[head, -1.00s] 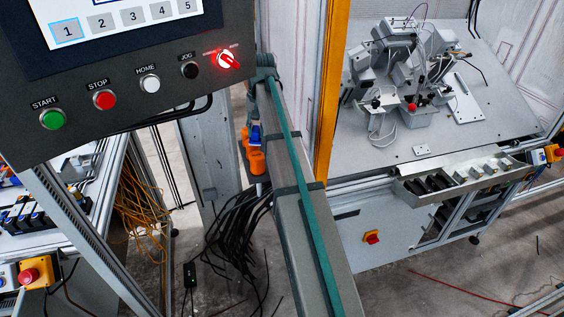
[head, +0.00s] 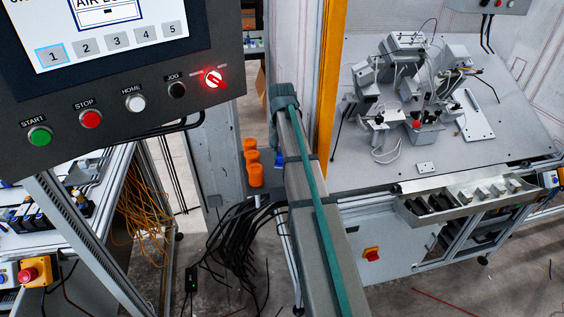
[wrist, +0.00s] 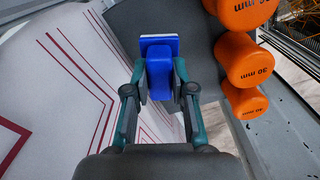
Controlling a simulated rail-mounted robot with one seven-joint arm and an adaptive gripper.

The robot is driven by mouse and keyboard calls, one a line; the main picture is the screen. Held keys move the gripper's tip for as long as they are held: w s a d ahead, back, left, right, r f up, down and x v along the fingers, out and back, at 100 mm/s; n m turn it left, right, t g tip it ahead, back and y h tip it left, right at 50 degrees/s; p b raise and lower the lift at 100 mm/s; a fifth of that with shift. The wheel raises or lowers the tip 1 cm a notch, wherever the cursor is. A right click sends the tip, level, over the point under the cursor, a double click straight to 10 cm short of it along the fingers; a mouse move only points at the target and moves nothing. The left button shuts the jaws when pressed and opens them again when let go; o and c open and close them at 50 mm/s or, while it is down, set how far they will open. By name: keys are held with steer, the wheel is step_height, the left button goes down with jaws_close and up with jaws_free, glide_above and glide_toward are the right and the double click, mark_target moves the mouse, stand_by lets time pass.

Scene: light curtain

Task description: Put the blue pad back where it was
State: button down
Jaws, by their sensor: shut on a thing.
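The blue pad (wrist: 158,75) is held between the two fingers of my gripper (wrist: 160,88) in the wrist view. It has a broad blue face with a pale edge at its far end and a narrower blue grip part between the fingers. In the head view a small part of the blue pad (head: 279,160) shows beside my arm, just right of the orange cylinders. My gripper is mostly hidden behind my arm there. Which surface lies under the pad, and whether it touches anything, I cannot tell.
A yellow post (head: 330,90) stands right of my arm. A control panel (head: 120,105) fills the upper left.

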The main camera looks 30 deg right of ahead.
mark_target(281, 163)
steer(key=shift+f+p, duration=0.7)
steer(key=shift+f, duration=1.55)
steer(key=shift+f, duration=0.1)
steer(key=c, duration=1)
jaws_free()
step_height(281, 163, up, 12)
steer(key=b, duration=0.3)
